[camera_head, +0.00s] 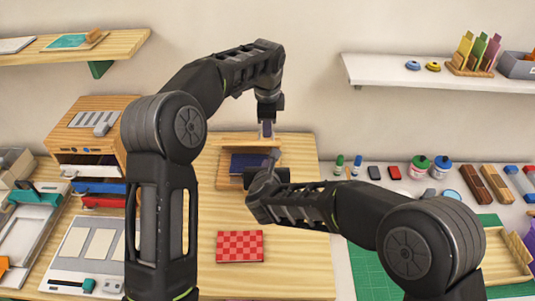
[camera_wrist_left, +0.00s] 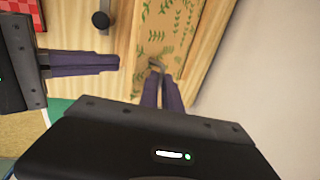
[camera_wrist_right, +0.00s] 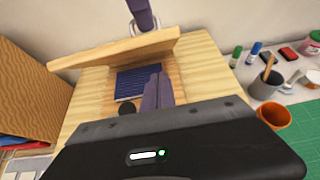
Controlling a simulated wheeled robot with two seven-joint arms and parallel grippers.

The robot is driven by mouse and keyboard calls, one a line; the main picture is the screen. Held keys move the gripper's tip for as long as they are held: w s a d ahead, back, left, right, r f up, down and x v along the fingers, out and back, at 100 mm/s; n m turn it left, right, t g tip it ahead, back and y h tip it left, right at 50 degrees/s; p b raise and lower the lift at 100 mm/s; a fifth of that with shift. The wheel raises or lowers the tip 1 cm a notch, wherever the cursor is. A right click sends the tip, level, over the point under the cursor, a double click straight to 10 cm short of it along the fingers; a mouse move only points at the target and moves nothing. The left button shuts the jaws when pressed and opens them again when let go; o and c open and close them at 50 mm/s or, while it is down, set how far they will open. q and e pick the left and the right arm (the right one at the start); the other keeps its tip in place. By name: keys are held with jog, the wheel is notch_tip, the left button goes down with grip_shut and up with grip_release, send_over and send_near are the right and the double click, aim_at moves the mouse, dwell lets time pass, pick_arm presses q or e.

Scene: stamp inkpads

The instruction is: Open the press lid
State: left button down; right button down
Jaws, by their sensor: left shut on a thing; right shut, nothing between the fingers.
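The wooden press (camera_head: 228,183) stands at the back of the table. Its lid (camera_wrist_right: 100,52) is raised and tilted above the base, with a gap between them. In the left wrist view the lid has a leaf-patterned face (camera_wrist_left: 160,35) and a metal handle (camera_wrist_left: 155,64). My left gripper (camera_head: 267,130) is shut on that handle above the lid. A dark blue block (camera_wrist_right: 140,82) lies in the press under the lid, partly hidden. My right gripper (camera_wrist_right: 158,92) is shut and empty in front of the press, close to a dark knob (camera_wrist_right: 127,107).
A red checkered book (camera_head: 240,246) lies on the table in front. A wooden drawer cabinet (camera_head: 95,125) stands left. On the right are ink jars (camera_head: 441,167), stamps and a green mat (camera_head: 370,270). My two arms cross much of the head view.

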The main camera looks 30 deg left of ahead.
aim_at(269, 145)
pick_arm(q)
jog(key=shift+d+f, duration=0.1)
jog(key=shift+f, duration=0.1)
pick_arm(e)
jog(key=shift+w+a+r, duration=0.25)
jog(key=shift+w+r, duration=0.15)
jog(key=shift+r, duration=0.25)
jog(key=shift+w+a+r, duration=0.25)
jog(key=shift+w+r, duration=0.15)
jog(key=shift+r, duration=0.25)
